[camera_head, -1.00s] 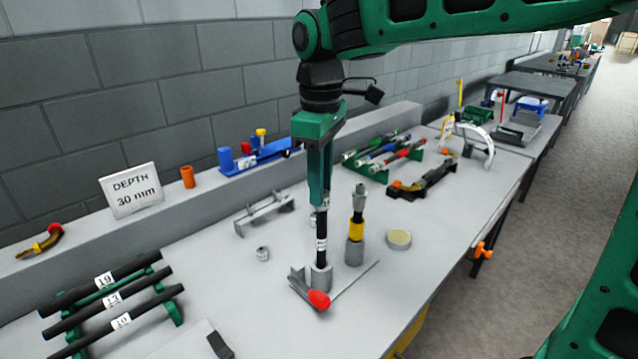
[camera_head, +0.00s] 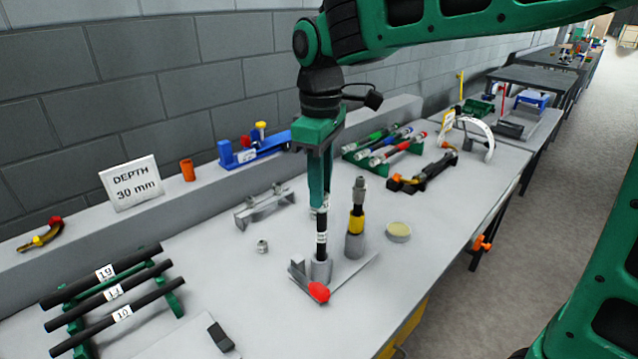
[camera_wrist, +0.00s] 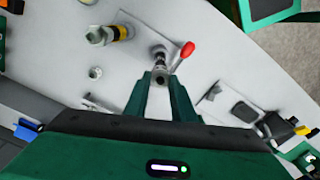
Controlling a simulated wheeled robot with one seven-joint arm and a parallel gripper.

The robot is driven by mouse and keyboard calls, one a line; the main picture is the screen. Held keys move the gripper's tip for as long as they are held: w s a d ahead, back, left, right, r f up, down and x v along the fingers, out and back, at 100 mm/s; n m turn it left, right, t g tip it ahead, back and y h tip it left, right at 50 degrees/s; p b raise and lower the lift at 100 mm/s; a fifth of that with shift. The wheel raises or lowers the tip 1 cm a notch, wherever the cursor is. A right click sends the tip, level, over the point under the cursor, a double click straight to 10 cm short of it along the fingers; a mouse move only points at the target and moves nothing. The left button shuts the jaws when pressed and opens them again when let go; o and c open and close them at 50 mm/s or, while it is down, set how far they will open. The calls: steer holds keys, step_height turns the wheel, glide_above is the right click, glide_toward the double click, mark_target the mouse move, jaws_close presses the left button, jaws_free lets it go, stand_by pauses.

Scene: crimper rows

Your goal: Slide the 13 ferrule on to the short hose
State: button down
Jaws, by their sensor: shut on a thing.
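The short black hose (camera_head: 321,248) stands upright in a grey clamp (camera_head: 321,270) with a red knob (camera_head: 319,292). It bears a white label, too small to read surely. My gripper (camera_head: 320,206) points down right over the hose's top end, shut on a small silver ferrule (camera_head: 319,211). The ferrule is mostly hidden by the fingers, and I cannot tell how far it is around the hose. In the wrist view my gripper (camera_wrist: 161,78) is in line with the clamp, and the red knob (camera_wrist: 187,49) shows beyond.
A yellow-banded post (camera_head: 356,225) stands close right of the hose. A loose silver fitting (camera_head: 262,246) lies to the left, near a grey rack (camera_head: 264,211). Numbered hoses (camera_head: 110,295) lie on a green stand at left. A round tin (camera_head: 398,232) is at right.

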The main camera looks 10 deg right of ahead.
steer(key=shift+f, duration=0.9)
steer(key=c, duration=1.4)
jaws_free()
step_height(320, 180, up, 11)
steer(key=shift+f, duration=0.15)
